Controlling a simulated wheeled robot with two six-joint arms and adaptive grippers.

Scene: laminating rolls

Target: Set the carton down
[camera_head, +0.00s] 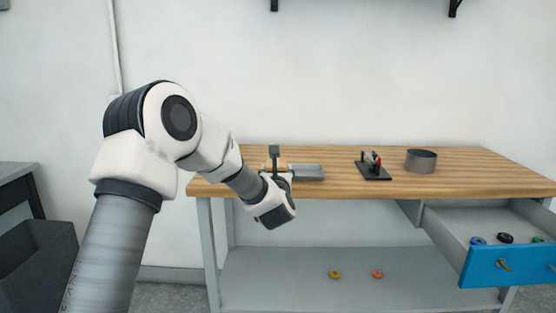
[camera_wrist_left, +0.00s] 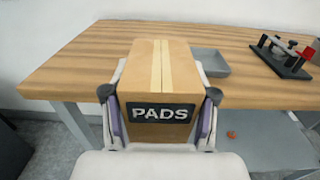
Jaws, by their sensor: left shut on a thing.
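A brown carton (camera_wrist_left: 147,68) with a pale tape strip along its top and a dark "PADS" label stands large in the middle of the left wrist view. My left gripper (camera_wrist_left: 160,96) is shut on it, one finger against each side. In the head view, my left gripper (camera_head: 274,168) is at the left part of the workbench, and my own wrist hides most or all of the carton there. The carton looks upright over the front edge of the wooden workbench top (camera_head: 450,180). Whether its underside touches the wood is hidden. My right gripper is not in view.
A grey tray (camera_head: 308,171) lies just right of the gripper. Farther right are a black-based device with red parts (camera_head: 373,166) and a round grey container (camera_head: 421,161). An open blue-fronted drawer (camera_head: 512,265) holds several rings. Two rings lie on the lower shelf (camera_head: 290,270).

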